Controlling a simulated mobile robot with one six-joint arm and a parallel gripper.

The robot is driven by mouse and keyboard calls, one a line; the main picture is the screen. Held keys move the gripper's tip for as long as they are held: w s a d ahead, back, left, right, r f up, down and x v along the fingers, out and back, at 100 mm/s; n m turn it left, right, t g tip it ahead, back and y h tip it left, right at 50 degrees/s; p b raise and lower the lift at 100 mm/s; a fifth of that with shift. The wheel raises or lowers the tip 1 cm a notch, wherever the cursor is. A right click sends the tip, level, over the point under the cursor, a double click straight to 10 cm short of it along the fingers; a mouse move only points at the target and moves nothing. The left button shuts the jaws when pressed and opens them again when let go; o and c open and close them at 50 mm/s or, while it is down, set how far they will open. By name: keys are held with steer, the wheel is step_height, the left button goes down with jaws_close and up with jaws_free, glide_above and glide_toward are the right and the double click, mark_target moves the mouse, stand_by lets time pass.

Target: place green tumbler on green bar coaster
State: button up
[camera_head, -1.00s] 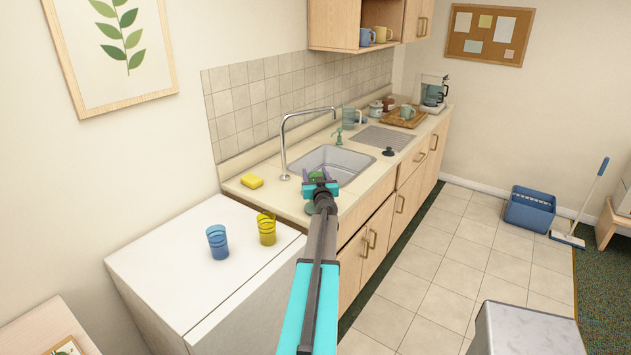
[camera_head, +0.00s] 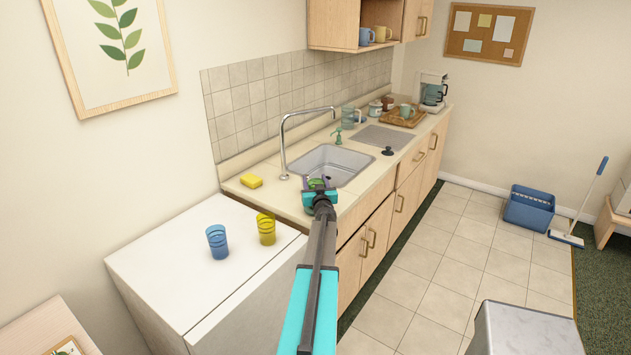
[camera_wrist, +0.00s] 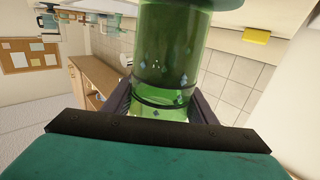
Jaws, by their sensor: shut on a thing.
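My gripper (camera_head: 319,190) is over the front of the counter, beside the sink. In the wrist view it is shut on the green tumbler (camera_wrist: 172,50), a see-through green glass with dark rings, held between the two dark fingers. In the head view my gripper hides most of the tumbler. A darker green disc, the green bar coaster (camera_wrist: 222,4), shows at the top edge of the wrist view, at the tumbler's counter-side end. I cannot tell whether the two touch. The coaster is hidden behind my gripper in the head view.
A blue tumbler (camera_head: 217,241) and a yellow tumbler (camera_head: 266,229) stand on the white cabinet top at left. A yellow sponge (camera_head: 251,181), the tall faucet (camera_head: 284,150) and the sink (camera_head: 330,165) are close to my gripper. A wooden tray (camera_head: 403,117) is farther back.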

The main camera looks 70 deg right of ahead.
steer(key=o, duration=1.7)
steer(key=shift+o, duration=0.2)
steer(key=shift+r, duration=0.2)
steer(key=b+v, duration=0.2)
steer(key=v, duration=1)
